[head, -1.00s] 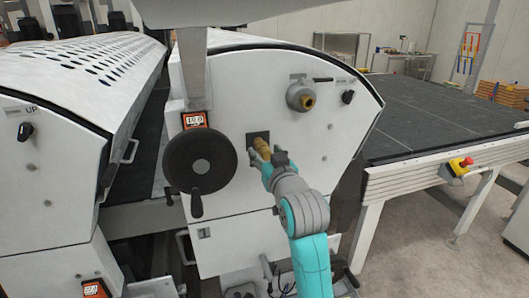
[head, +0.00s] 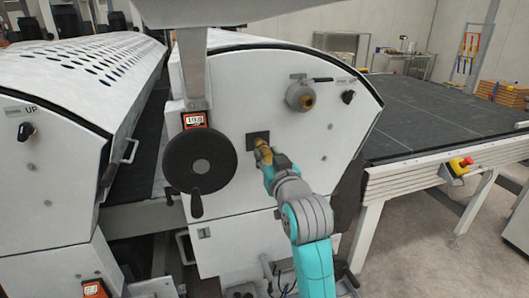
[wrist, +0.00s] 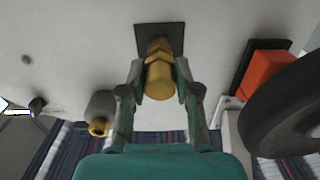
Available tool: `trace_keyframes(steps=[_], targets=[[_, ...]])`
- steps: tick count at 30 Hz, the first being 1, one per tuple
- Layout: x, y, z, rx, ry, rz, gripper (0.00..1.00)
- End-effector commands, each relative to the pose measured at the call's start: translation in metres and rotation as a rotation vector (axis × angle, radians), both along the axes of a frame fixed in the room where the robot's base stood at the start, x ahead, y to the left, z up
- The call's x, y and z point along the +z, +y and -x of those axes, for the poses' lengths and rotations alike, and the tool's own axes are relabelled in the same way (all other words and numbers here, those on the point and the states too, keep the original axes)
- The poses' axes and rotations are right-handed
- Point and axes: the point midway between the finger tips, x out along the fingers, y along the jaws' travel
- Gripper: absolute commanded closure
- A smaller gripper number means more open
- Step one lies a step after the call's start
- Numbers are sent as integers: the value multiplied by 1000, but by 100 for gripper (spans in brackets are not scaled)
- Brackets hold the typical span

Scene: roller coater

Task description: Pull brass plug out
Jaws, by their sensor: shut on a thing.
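The brass plug (head: 262,145) stands out from a dark square plate (head: 252,138) on the white side panel of the machine. In the wrist view the brass plug (wrist: 159,76) is between the two fingers, with the dark plate (wrist: 148,28) behind it. The plug still meets the plate there. My gripper (head: 266,158) is shut on the plug, one finger on each side; it also shows in the wrist view (wrist: 160,82).
A black handwheel (head: 200,160) is close on the left of my gripper, under an orange display (head: 194,119). A grey fitting with a brass end (head: 301,97) and a black knob (head: 348,97) are up to the right. A conveyor bed (head: 440,115) extends right.

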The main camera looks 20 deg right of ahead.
Motion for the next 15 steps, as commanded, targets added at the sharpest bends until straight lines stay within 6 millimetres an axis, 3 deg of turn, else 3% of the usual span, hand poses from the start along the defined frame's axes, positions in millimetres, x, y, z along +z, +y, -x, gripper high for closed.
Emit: trace_keyframes(steps=[15], targets=[[0,0,18,0,0,0,100]])
